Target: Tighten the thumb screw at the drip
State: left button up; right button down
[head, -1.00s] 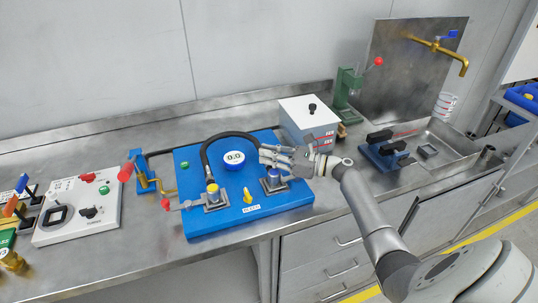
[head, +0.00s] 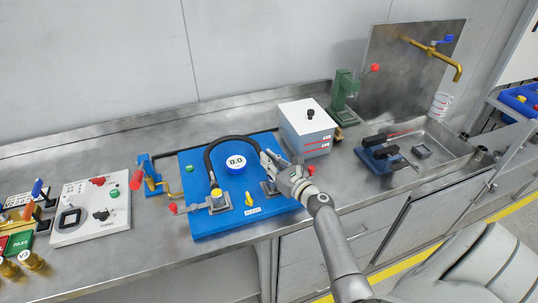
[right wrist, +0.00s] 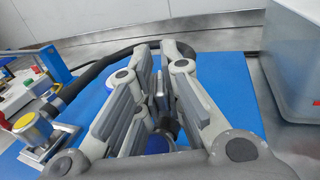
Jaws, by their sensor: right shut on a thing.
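The blue test plate (head: 215,222) bears a round gauge (head: 236,162), a yellow-capped fitting (head: 217,199) at left and a second fitting (head: 268,188) at right. A black hose (head: 222,142) arches from the left fitting to my right gripper (head: 267,160). That gripper is over the right fitting and mostly covers it. In the right wrist view, its fingers (right wrist: 160,85) close around what seems to be the hose end, largely hidden. A blue part (right wrist: 157,145) shows below them. I cannot make out a drip or tell which part is the thumb screw. My left gripper is out of view.
A white-topped grey box (head: 306,128) stands close behind my right gripper. A yellow bleed valve (head: 249,199) sits at the plate's front. A blue hand pump with a red handle (head: 137,180) and a white panel (head: 90,208) are at left; a sink (head: 440,150) is at right.

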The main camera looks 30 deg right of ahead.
jog(key=shift+a+m+h, duration=0.1)
jog(key=shift+m+h, duration=0.7)
jog(key=shift+h, duration=0.3)
jog(key=shift+m+h+b, duration=0.3)
jog(key=shift+m+h, duration=0.6)
jog(key=shift+h, duration=0.5)
jog(key=shift+g+h, duration=0.3)
jog(key=c, duration=1.5)
grip_release()
jog(key=shift+c, duration=0.2)
